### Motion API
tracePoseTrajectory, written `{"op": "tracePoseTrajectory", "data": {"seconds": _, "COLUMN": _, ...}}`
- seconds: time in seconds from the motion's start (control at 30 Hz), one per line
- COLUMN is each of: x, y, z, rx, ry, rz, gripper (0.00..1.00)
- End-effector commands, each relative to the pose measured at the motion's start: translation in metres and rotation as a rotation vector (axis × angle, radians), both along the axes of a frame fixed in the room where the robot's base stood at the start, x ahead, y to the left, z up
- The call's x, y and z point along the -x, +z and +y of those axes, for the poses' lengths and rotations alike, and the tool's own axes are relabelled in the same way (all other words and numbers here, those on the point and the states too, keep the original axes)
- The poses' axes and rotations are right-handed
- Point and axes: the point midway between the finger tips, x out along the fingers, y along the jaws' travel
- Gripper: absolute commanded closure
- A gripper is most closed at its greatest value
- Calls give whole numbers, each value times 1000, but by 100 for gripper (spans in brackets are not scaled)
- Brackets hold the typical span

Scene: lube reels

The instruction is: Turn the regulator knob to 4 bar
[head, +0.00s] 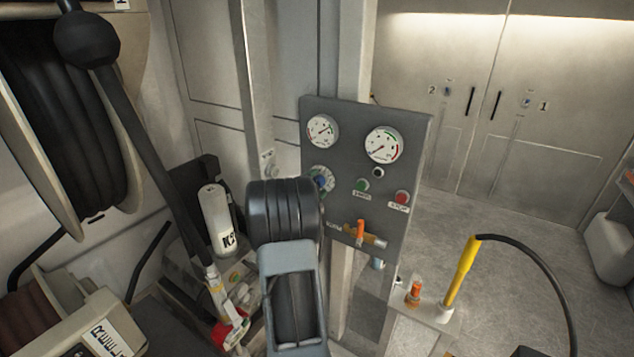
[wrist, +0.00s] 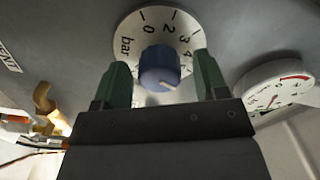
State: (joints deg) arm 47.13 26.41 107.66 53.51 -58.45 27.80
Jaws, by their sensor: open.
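The blue regulator knob (wrist: 160,68) sits on a round white dial (wrist: 131,24) marked "bar" with numbers including 2, 3 and 4. A white pointer mark on the knob faces the lower right in the wrist view; which value it gives cannot be read. My gripper (wrist: 164,76) is open, its two green fingers on either side of the knob, with visible gaps to it.
The grey panel (head: 345,118) carries two gauges (head: 322,131) (head: 383,145), a green button (head: 361,185), a red button (head: 402,197) and an orange-handled valve (head: 361,231) below. One gauge (wrist: 276,88) is close to the right finger in the wrist view. A white cylinder (head: 216,220) stands left of my arm.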

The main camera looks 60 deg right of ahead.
Motion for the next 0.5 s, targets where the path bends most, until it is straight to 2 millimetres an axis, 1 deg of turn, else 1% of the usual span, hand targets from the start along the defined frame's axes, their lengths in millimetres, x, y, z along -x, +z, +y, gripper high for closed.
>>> {"op": "tracePoseTrajectory", "data": {"seconds": 0.13, "x": 0, "y": 0, "z": -7, "rx": 0, "ry": 0, "rz": 0, "gripper": 33}}
{"op": "tracePoseTrajectory", "data": {"seconds": 0.43, "x": 0, "y": 0, "z": -8, "rx": 0, "ry": 1, "rz": 0, "gripper": 33}}
{"op": "tracePoseTrajectory", "data": {"seconds": 0.47, "x": 0, "y": 0, "z": -8, "rx": 0, "ry": 1, "rz": 0, "gripper": 34}}
{"op": "tracePoseTrajectory", "data": {"seconds": 0.5, "x": 0, "y": 0, "z": -8, "rx": 0, "ry": 1, "rz": 0, "gripper": 38}}
